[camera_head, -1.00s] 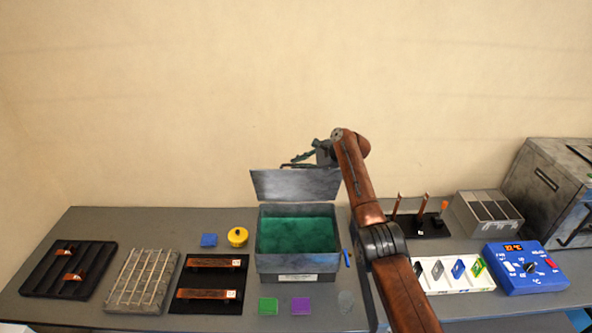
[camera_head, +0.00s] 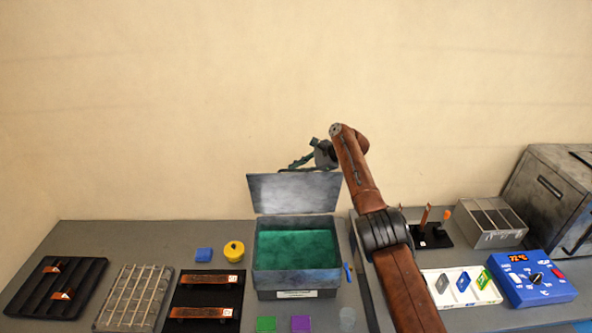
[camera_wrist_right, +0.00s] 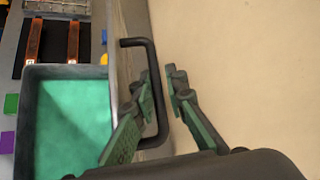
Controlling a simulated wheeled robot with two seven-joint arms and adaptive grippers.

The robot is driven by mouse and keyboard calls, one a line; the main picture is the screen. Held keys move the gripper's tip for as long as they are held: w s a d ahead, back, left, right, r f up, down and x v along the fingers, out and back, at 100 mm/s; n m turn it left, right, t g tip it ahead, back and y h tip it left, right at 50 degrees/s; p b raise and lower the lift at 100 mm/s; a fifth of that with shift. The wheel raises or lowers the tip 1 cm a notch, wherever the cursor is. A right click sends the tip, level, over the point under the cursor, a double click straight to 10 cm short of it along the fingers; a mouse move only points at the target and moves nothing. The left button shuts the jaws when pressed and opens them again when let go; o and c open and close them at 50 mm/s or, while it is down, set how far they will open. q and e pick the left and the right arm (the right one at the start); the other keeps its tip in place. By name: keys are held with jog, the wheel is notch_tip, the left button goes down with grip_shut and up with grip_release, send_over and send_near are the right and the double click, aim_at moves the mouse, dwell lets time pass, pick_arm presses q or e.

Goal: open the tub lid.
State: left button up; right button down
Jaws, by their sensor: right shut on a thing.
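The grey tub (camera_head: 296,283) stands on the table with green inside it (camera_head: 298,249). Its grey lid (camera_head: 294,194) stands raised, roughly upright, at the tub's back edge. In the right wrist view the lid shows nearly edge-on (camera_wrist_right: 124,60), with a black bar handle (camera_wrist_right: 152,62) on its outer face. My right gripper (camera_head: 308,160) is behind the lid's top edge. In the wrist view its two fingers (camera_wrist_right: 160,88) lie on either side of the handle bar, shut on it. The head view hides part of the fingers behind the lid. My left gripper is not in view.
Left of the tub are a yellow pot (camera_head: 234,253), a blue block (camera_head: 204,255), a black tray with copper bars (camera_head: 207,297) and a wire rack (camera_head: 135,300). Right of my arm are a blue control box (camera_head: 535,278) and a grey slotted bin (camera_head: 492,225). The wall is behind.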

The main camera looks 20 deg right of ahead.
jog(key=shift+w+d+r+t, duration=0.15)
jog(key=shift+w+r+t, duration=0.25)
jog(key=shift+w+r, duration=0.1)
jog(key=c, duration=2.3)
grip_release()
jog(key=shift+c, duration=0.2)
jog(key=shift+f, duration=0.35)
